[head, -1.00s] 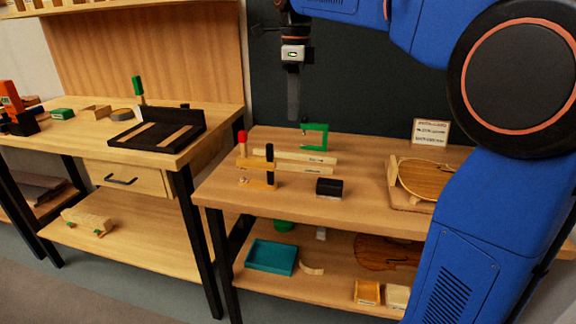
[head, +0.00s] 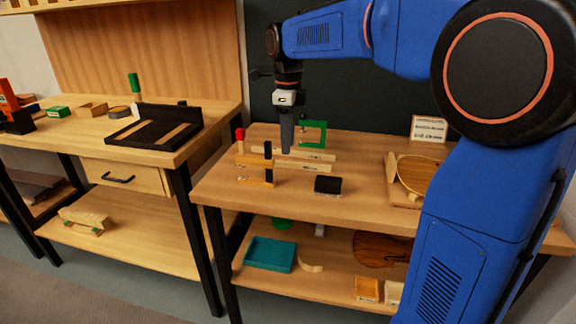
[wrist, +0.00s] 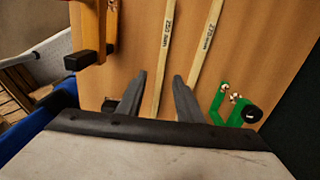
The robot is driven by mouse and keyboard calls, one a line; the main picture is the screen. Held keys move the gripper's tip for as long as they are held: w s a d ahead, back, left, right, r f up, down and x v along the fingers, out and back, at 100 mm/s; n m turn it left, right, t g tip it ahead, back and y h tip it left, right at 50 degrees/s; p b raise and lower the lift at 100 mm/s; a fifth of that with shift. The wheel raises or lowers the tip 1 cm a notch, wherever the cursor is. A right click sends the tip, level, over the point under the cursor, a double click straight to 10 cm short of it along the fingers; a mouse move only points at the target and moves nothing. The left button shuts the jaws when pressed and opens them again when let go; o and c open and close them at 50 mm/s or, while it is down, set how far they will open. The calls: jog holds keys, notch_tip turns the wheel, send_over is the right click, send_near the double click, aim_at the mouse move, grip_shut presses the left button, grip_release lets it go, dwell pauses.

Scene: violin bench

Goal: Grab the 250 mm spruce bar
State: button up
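The spruce bar marked 250 mm (wrist: 164,52) is a pale, thin strip lying on the bench. In the head view it appears to be the nearer of two bars (head: 304,167). A similar bar (wrist: 207,42) lies behind it, apart from it; its label is hard to read, perhaps 270 mm. It also shows in the head view (head: 314,156). My gripper (wrist: 157,78) is open and empty, pointing down above the bars (head: 288,151). In the wrist view the 250 mm bar runs between the two fingers. Whether they reach bar height is unclear.
A wooden clamp (wrist: 95,30) stands close on one side of the bars, and a green clamp (wrist: 233,108) on the other. The front bench top is clear.

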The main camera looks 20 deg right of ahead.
aim_at(288, 162)
jog(key=shift+w+f, duration=0.1)
jog(key=shift+f, duration=2.7)
grip_shut()
